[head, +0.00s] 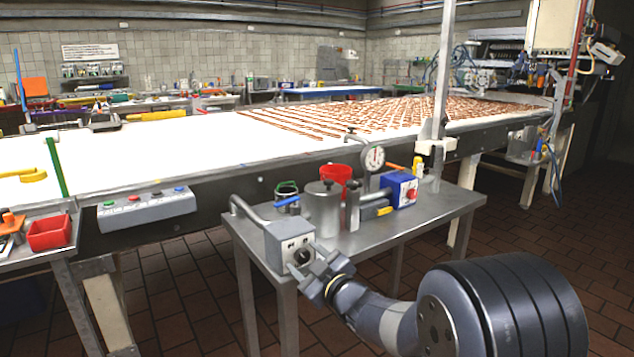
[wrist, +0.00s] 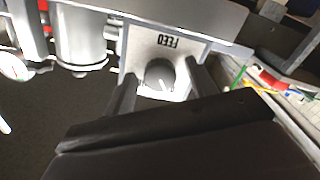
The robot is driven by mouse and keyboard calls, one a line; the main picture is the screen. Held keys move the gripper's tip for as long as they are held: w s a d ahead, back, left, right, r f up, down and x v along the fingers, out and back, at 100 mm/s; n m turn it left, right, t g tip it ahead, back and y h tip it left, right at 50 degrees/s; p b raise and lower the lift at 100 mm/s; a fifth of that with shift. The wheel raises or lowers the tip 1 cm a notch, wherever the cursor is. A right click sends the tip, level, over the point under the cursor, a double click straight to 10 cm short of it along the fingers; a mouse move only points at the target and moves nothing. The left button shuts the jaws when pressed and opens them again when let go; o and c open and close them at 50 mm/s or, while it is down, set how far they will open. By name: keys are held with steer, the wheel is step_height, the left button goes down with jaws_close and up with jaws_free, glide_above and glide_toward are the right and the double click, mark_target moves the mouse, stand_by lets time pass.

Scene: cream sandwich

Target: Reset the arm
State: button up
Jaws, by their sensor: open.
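My gripper (head: 309,262) is at the front of a grey box (head: 287,236) on the near corner of the small metal table (head: 440,213). The box has a round dark knob (wrist: 160,74) on its front, with a white mark and the word FEED upside down above it in the wrist view. My gripper's two dark fingers (wrist: 163,88) are open, one on each side of the knob. I cannot tell whether they touch it. My arm reaches in from the lower right in the head view.
The table also holds a metal canister (head: 322,208), a red cup (head: 337,176), a dial gauge (head: 375,158) and a blue box (head: 400,189). A long white conveyor (head: 150,150) with brown bars runs behind. Tiled floor (head: 190,300) is open at front left.

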steer(key=m+p, duration=0.4)
steer(key=p, duration=0.1)
steer(key=m+p, duration=0.2)
steer(key=shift+r+p, duration=0.25)
steer(key=shift+p, duration=0.05)
steer(key=v, duration=0.7)
steer(key=shift+s+d+f, duration=0.2)
steer(key=shift+s+f, duration=0.05)
steer(key=shift+s, duration=0.1)
